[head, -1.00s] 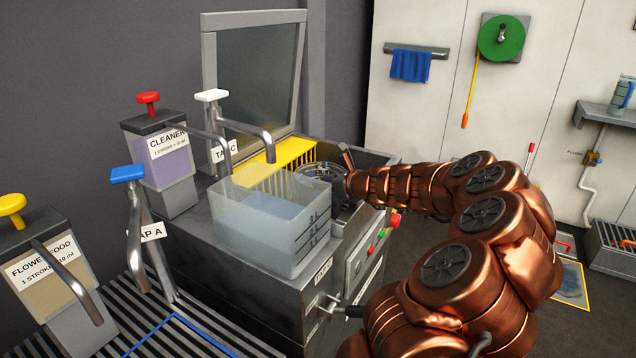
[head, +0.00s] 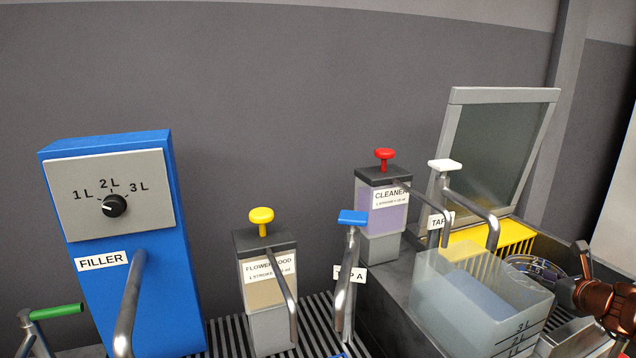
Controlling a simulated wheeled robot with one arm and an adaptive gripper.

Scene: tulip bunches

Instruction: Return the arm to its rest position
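My arm (head: 608,303) shows only in part at the right edge of the head view, as copper-coloured links. Its end reaches in beside a clear tank (head: 480,310) with litre marks that holds water. A dark metal part (head: 581,258) stands up at the arm's end. I cannot make out the fingertips, so I cannot tell whether my gripper is open or shut, or whether it holds anything.
Left of the tank stand tap A (head: 347,285), the cleaner dispenser (head: 382,210), the flower food dispenser (head: 266,290) and the blue filler (head: 185,260) with its dial. A yellow grate (head: 510,243) and a framed panel (head: 495,150) are behind the tank. A green-handled tap (head: 55,312) is at lower left.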

